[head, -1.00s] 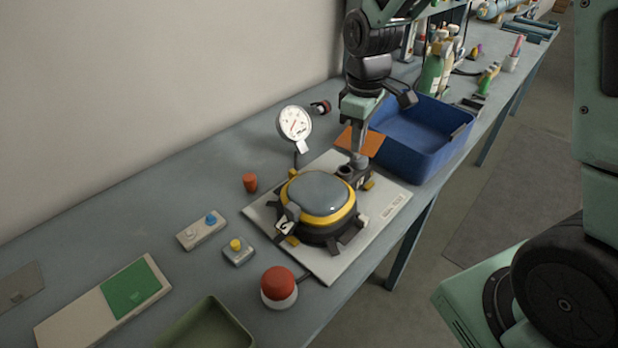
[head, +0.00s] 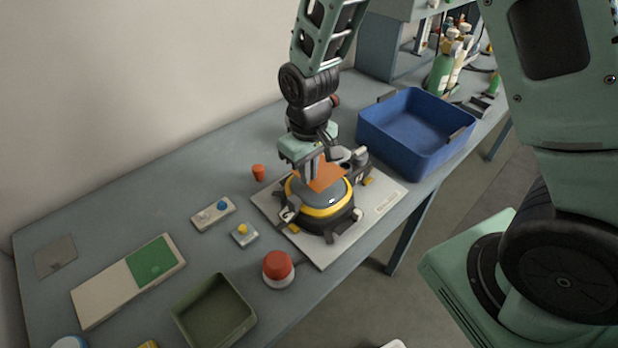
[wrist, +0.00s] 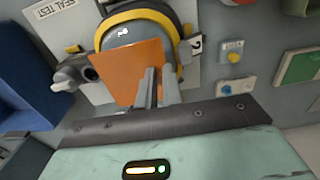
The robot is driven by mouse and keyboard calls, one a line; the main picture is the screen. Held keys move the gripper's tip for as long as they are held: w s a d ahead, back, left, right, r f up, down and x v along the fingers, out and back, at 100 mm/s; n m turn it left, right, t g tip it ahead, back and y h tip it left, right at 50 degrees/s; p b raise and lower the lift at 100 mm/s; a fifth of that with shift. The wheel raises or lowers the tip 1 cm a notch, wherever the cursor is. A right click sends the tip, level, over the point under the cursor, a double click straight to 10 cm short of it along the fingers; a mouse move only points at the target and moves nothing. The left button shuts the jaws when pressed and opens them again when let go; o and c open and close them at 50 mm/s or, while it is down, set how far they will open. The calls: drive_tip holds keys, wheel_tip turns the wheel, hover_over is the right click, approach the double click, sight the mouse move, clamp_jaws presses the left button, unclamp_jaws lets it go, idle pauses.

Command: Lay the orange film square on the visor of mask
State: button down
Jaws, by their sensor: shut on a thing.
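The orange film square (head: 328,178) is in my gripper (head: 310,178), which is shut on its edge. In the wrist view the film (wrist: 128,72) spreads out from the fingertips (wrist: 150,88) and covers part of the mask. The mask (head: 322,208) lies face up on a white board, with a grey visor (head: 335,196) and a yellow rim (head: 320,212). The film is over the visor's back part in the head view. I cannot tell whether it touches the visor. In the wrist view the visor's far part (wrist: 135,32) shows beyond the film.
The white board (head: 385,203) carries the mask. A blue bin (head: 415,165) stands behind right. A red button (head: 278,265), a green tray (head: 215,312), small button boxes (head: 213,213) and an orange cone (head: 258,172) stand around the board. A black-grey fitting (wrist: 75,75) adjoins the mask.

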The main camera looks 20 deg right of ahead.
drive_tip(key=shift+f, duration=1.65)
drive_tip(key=shift+f, duration=0.2)
drive_tip(key=c, duration=1.6)
unclamp_jaws()
drive_tip(key=shift+o, duration=0.2)
drive_tip(key=shift+r, duration=0.1)
wheel_tip(320, 180, up, 12)
drive_tip(key=shift+b, duration=0.95)
drive_tip(key=s+a+r+n, duration=0.2)
drive_tip(key=s+a, duration=0.1)
drive_tip(key=s, duration=0.7)
drive_tip(key=s+a+r+n, duration=0.2)
drive_tip(key=s+a, duration=0.1)
drive_tip(key=s, duration=0.7)
drive_tip(key=shift+a+y, duration=0.15)
drive_tip(key=shift+y, duration=0.15)
